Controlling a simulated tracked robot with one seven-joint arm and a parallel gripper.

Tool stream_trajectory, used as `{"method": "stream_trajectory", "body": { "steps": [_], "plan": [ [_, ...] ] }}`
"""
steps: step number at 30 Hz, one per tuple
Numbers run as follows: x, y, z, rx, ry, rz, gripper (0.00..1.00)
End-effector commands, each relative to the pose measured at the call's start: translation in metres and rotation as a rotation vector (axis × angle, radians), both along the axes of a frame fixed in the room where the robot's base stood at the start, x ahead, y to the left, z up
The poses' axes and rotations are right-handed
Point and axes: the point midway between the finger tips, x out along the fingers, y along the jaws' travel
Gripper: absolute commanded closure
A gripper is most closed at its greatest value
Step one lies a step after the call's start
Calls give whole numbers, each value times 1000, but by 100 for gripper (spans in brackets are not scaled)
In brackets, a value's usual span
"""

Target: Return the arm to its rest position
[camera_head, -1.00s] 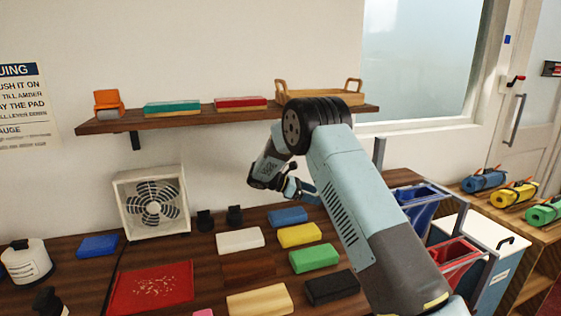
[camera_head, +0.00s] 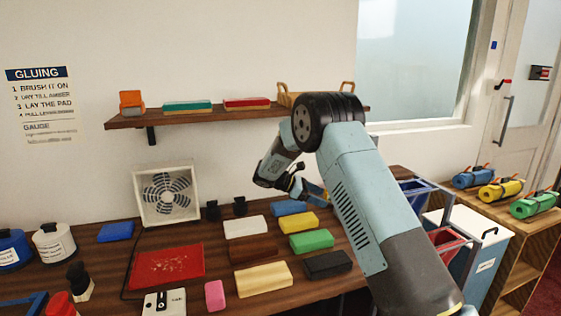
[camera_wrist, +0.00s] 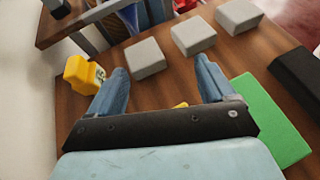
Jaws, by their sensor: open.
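My arm rises from the lower right of the head view and bends at a black elbow joint. My gripper (camera_head: 314,190) hangs beyond the elbow, above the back of the wooden counter (camera_head: 110,263) near the blue pad (camera_head: 289,208), partly hidden by my own forearm. In the wrist view, my gripper (camera_wrist: 160,70) has its two blue-grey fingers spread apart. Nothing is held between them; the counter shows in the gap.
A shelf (camera_head: 215,117) carrying blocks and a handled tray is behind the arm. Coloured pads, a fan (camera_head: 167,194) and a red mat (camera_head: 165,265) stand on the counter. Blue and red bins are at right. Grey blocks (camera_wrist: 145,58) show ahead of the fingers, with a green pad (camera_wrist: 270,120) right.

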Motion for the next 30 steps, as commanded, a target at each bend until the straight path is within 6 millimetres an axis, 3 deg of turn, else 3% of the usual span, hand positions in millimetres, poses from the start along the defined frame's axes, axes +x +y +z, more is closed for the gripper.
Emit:
{"method": "stream_trajectory", "body": {
  "steps": [8,14,21,30],
  "plan": [
    [-19,-13,34,78,-63,-51,17],
    [-45,-32,71,170,-143,-121,17],
    [-93,-58,121,314,-270,-236,17],
    [-161,-84,169,489,-437,-390,17]
  ]
}}
